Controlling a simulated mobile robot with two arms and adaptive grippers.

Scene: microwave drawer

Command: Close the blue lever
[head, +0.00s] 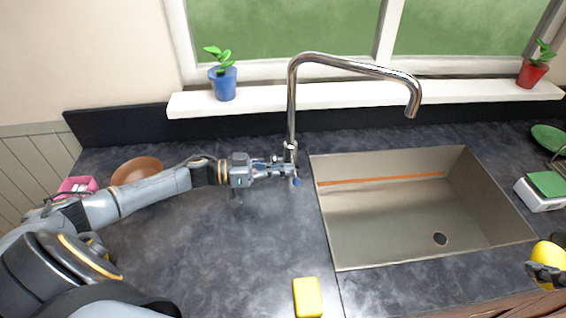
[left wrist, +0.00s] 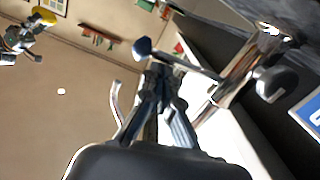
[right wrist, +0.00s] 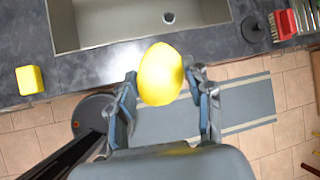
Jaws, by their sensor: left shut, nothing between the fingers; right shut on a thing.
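The chrome faucet (head: 291,110) stands behind the left edge of the sink. The blue lever (head: 296,182) shows as a small blue tip low at the faucet's base. In the left wrist view the blue-tipped lever (left wrist: 142,46) sticks out on a thin rod just beyond my fingertips. My left gripper (head: 284,170) is shut and empty, right beside the lever; I cannot tell whether they touch. My right gripper (right wrist: 165,88) is shut on a yellow rounded object (right wrist: 162,74), held over the front of the counter. That object also shows at the head view's right edge (head: 549,253).
The steel sink (head: 390,225) lies right of the faucet. A yellow block (head: 307,297) lies on the front counter. A brown bowl (head: 137,170) and a pink item (head: 78,184) are at the left. Potted plants (head: 223,83) stand on the sill. The counter left of the sink is mostly clear.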

